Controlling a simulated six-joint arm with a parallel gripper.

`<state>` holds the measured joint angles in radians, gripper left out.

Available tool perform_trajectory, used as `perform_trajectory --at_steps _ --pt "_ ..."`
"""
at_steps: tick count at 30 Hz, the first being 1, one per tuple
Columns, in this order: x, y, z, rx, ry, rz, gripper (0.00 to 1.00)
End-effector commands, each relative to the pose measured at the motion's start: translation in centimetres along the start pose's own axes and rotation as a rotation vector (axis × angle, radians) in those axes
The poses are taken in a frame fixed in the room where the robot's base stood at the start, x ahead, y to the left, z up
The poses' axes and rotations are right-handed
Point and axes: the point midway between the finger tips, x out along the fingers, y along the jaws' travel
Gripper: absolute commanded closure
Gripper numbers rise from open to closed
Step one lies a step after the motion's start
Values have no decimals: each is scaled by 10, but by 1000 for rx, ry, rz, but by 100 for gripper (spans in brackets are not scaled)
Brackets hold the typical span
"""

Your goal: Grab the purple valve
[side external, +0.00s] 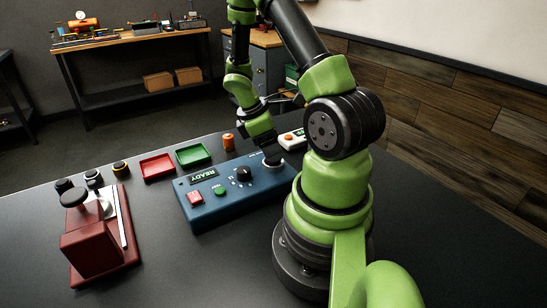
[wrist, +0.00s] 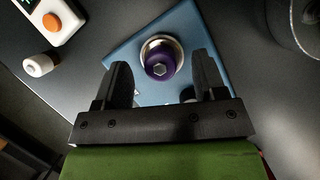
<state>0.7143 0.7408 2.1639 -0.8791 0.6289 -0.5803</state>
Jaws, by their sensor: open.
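My gripper (wrist: 162,65) is open and empty, pointing down over the box's far right end. Its two dark fingertips lie on either side of the valve in the wrist view, with gaps; I cannot tell the height between them.
A white device with an orange button (side external: 291,138) and an orange cylinder (side external: 228,141) stand close behind the box. A red brewer-like machine (side external: 92,245) stands at the front left.

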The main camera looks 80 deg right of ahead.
Motion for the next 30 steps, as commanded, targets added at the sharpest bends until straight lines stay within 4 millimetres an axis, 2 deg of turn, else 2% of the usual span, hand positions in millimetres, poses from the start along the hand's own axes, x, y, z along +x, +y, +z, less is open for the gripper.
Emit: perform_trajectory --at_steps 1,4,12,18,20,30 --pt "8 0 1 0 -4 -4 36" --pt "18 0 0 0 -2 -2 36" --pt "20 0 0 1 1 1 36" --pt "20 0 0 1 1 1 82" --pt "20 0 0 1 1 1 93" --pt "17 1 1 3 1 3 93"
